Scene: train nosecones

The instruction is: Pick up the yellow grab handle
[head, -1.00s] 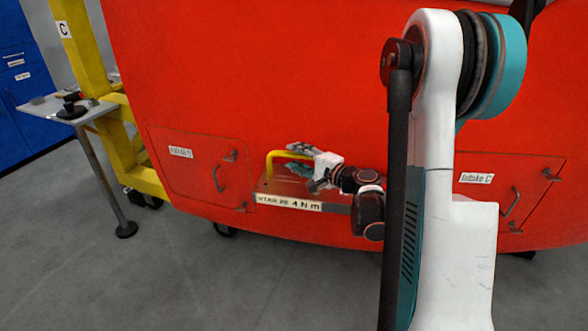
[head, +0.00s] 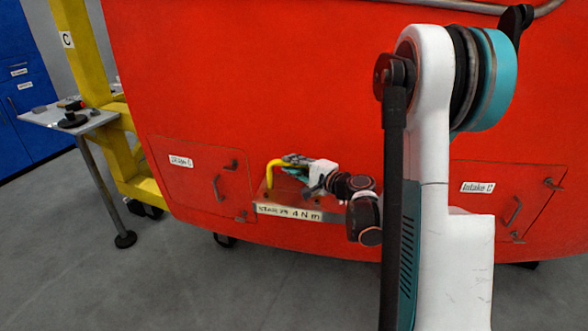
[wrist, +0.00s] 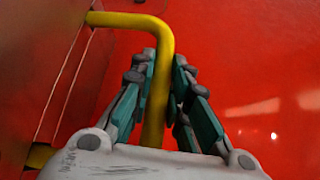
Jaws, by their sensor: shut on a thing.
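The yellow grab handle (head: 270,175) is a bent bar low on the red nosecone, above a labelled ledge (head: 288,212). In the wrist view, its bar (wrist: 156,85) bends at a rounded corner and runs down between my fingers. My gripper (head: 292,161) has teal and grey fingers and is shut on one leg of the handle, as the wrist view also shows (wrist: 165,62). A yellow end (wrist: 38,156) shows at lower left in the wrist view. In the head view, my fingers hide part of the handle.
The red nosecone (head: 270,80) fills the middle. Hatches with small handles flank the grab handle, at left (head: 195,180) and right (head: 505,195). A small table (head: 45,117) with items and a yellow frame (head: 82,60) stand at left. The grey floor (head: 200,290) in front is clear.

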